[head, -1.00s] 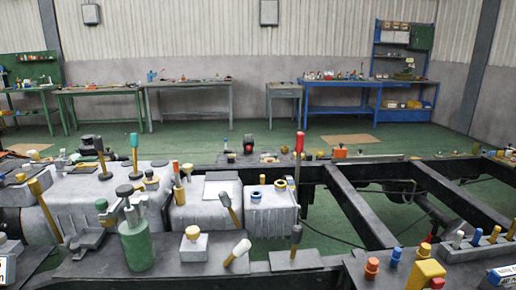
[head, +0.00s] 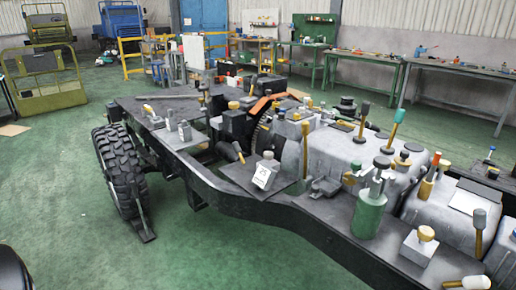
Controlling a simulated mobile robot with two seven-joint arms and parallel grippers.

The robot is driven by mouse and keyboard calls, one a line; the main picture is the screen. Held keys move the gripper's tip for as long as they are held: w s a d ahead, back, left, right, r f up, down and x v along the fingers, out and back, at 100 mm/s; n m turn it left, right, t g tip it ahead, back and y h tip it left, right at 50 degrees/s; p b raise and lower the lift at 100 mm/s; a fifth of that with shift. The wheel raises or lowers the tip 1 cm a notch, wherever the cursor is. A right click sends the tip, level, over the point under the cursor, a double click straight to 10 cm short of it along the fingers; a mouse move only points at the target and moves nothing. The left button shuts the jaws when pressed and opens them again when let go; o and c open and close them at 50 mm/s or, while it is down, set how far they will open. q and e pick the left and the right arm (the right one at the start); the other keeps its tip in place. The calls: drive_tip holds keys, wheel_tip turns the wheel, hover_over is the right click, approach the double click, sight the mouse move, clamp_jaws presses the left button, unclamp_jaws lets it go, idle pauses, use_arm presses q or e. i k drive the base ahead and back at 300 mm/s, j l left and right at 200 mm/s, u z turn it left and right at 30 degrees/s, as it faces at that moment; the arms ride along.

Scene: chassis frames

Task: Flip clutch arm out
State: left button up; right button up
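The vehicle chassis (head: 235,200) runs across the head view with an engine and gearbox on it. I cannot tell for certain which part is the clutch arm. An orange curved piece (head: 262,104) lies over the dark round housing near the middle of the chassis. A green cylinder (head: 369,212) with a grey jointed top stands on the near frame rail. Several levers with coloured knobs stick up around the grey gearbox casing (head: 335,150). Neither of my grippers shows in this view.
A large black tyre (head: 122,170) stands at the chassis' left end. Green floor (head: 110,245) is open at the near left. Workbenches (head: 455,90) line the back wall, and vehicle cabs (head: 45,70) stand far left.

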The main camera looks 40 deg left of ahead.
sight(305, 125)
drive_tip(key=u, duration=0.8)
drive_tip(key=i+j, duration=0.3)
drive_tip(key=i+j+z, duration=0.1)
drive_tip(key=i+j, duration=0.2)
drive_tip(key=j, duration=0.25)
drive_tip(key=i+j, duration=0.3)
drive_tip(key=j, duration=0.15)
drive_tip(key=i+j+z, duration=0.1)
drive_tip(key=i+j, duration=0.5)
drive_tip(key=j, duration=0.3)
